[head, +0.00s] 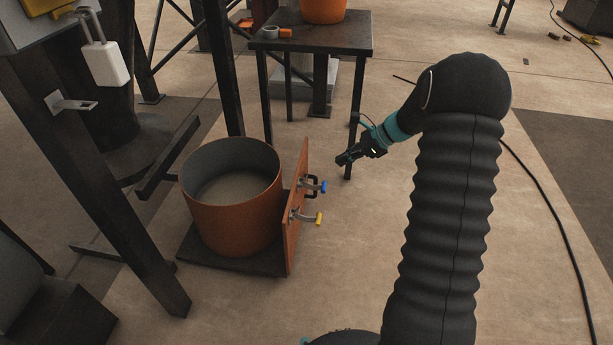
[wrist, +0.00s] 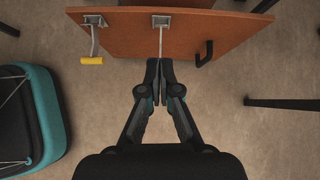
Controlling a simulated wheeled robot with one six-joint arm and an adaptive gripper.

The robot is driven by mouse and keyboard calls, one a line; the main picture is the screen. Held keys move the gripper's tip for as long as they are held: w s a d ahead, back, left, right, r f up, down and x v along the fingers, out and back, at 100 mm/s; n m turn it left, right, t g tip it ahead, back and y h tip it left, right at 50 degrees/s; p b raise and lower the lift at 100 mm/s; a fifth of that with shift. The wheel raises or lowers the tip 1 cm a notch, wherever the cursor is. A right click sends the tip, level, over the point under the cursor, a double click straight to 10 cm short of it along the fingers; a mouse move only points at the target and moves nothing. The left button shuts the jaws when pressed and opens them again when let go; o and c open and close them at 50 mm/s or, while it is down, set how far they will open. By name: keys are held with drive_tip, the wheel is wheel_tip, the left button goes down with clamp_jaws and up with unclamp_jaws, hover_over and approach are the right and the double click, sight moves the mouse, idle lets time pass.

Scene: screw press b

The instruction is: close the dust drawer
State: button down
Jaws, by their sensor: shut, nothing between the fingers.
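The dust drawer has an upright orange front panel (head: 297,215), a dark base plate (head: 215,258) and a round orange bin (head: 228,222) standing on it. The drawer stands out beside the dark frame legs. The panel carries a blue-tipped lever (head: 312,184), a yellow-tipped lever (head: 306,217) and a dark handle (head: 314,180). My gripper (head: 343,160) is shut and empty, to the right of the panel. In the wrist view, the shut fingertips (wrist: 161,64) are in front of the panel (wrist: 230,32), left of the handle (wrist: 204,53); the blue tip is hidden. Contact cannot be told.
A dark table (head: 312,35) with an orange bucket (head: 323,8) and small items stands behind the drawer. A slanted dark frame leg (head: 95,165) is at left. A black cable (head: 545,205) lies on the right floor. The floor right of the panel is clear.

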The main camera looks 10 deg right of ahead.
drive_tip(key=f, duration=0.2)
drive_tip(key=b, duration=0.2)
approach(298, 177)
drive_tip(key=shift+m, duration=0.4)
drive_tip(key=a+f, duration=0.2)
drive_tip(key=f, duration=0.1)
drive_tip(key=w+a+f, duration=0.1)
drive_tip(key=f, duration=0.1)
drive_tip(key=shift+w+a, duration=0.2)
drive_tip(key=shift+a, duration=0.4)
